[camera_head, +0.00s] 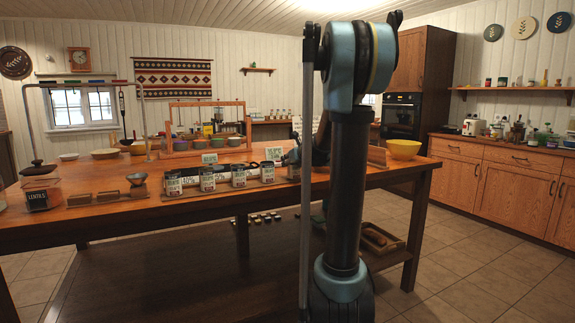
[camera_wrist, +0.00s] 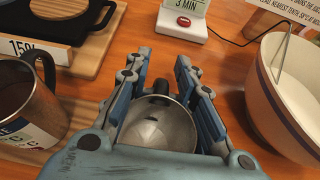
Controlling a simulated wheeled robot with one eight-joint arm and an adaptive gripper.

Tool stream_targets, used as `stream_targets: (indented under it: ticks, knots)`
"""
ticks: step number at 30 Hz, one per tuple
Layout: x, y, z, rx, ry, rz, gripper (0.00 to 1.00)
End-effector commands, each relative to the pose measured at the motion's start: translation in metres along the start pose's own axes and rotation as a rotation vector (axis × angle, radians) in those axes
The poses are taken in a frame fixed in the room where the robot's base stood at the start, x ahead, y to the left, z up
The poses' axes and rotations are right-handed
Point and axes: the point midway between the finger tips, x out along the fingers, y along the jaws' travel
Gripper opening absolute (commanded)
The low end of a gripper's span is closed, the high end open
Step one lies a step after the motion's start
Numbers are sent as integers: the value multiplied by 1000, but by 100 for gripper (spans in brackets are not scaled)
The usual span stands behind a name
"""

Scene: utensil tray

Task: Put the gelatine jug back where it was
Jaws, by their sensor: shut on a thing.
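In the wrist view, my gripper (camera_wrist: 165,70) has its blue fingers on either side of a round steel jug (camera_wrist: 157,132). I look down into its bare metal inside; a dark handle or knob shows at its far side. No label on it is readable, and I cannot tell if it touches the table. A steel mug-like jug (camera_wrist: 27,103) with a printed label and brown contents stands to the left. In the head view, several labelled jugs (camera_head: 207,179) stand in a row along the table's front edge; my arm hides the held jug.
A dark plate on a wooden board (camera_wrist: 66,22) lies at upper left. A yellow bowl (camera_head: 404,149) is at the table's right end.

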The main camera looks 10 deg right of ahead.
Motion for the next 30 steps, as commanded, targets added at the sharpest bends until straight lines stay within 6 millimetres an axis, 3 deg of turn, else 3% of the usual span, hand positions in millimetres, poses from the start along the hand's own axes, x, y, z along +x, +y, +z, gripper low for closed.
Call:
stream_targets:
  ticks: [5, 6, 11, 23, 30]
  knots:
    - [0, 0, 0, 0, 0, 0, 0]
    - [0, 0, 0, 0, 0, 0, 25]
    - [0, 0, 0, 0, 0, 0, 62]
    - [-2, 0, 0, 0, 0, -1, 64]
    - [-21, 0, 0, 2, 0, -1, 64]
